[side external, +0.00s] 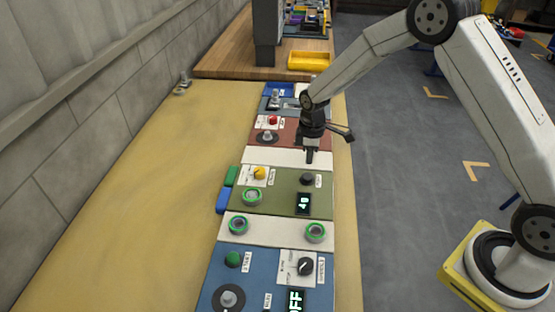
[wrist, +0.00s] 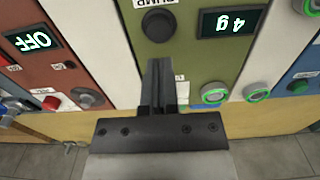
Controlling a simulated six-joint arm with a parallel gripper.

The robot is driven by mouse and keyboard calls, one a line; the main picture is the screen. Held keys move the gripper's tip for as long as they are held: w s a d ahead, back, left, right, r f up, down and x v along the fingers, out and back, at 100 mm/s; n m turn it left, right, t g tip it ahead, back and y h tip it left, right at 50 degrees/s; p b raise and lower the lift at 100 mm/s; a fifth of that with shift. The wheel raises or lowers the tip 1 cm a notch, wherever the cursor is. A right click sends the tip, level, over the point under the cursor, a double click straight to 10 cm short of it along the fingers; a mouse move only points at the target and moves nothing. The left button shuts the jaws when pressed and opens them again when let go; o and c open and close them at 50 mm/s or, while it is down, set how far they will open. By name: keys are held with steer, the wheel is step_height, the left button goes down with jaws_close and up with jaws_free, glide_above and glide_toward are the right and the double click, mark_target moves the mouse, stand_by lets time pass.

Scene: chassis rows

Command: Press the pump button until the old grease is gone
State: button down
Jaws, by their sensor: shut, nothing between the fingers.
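The pump button is a round black knob (side external: 306,179) on the olive-green panel (side external: 284,203). In the wrist view the black button (wrist: 158,25) is just beyond my fingertips, below a partly cut-off PUMP label. The display (side external: 303,204) beside it glows "4 g", upside down in the wrist view (wrist: 233,22). My gripper (side external: 310,155) is shut and empty. In the wrist view its fingers (wrist: 158,66) point at the green panel, short of the button. I see no contact with the button. No grease can be made out.
The green panel also has a yellow button (side external: 260,172) and a green-ringed cup (side external: 252,196). Two more ringed cups (side external: 238,224) (side external: 316,232) sit on the white strip. A red-brown panel (side external: 291,132) and a blue panel (side external: 228,270) flank it. A yellow tray (side external: 309,61) stands behind.

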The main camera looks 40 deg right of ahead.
mark_target(309, 177)
steer(key=shift+f, duration=2.65)
steer(key=shift+s+f, duration=0.15)
steer(key=shift+f, duration=1.05)
step_height(309, 177, up, 15)
steer(key=shift+w, duration=0.35)
steer(key=shift+f, duration=0.1)
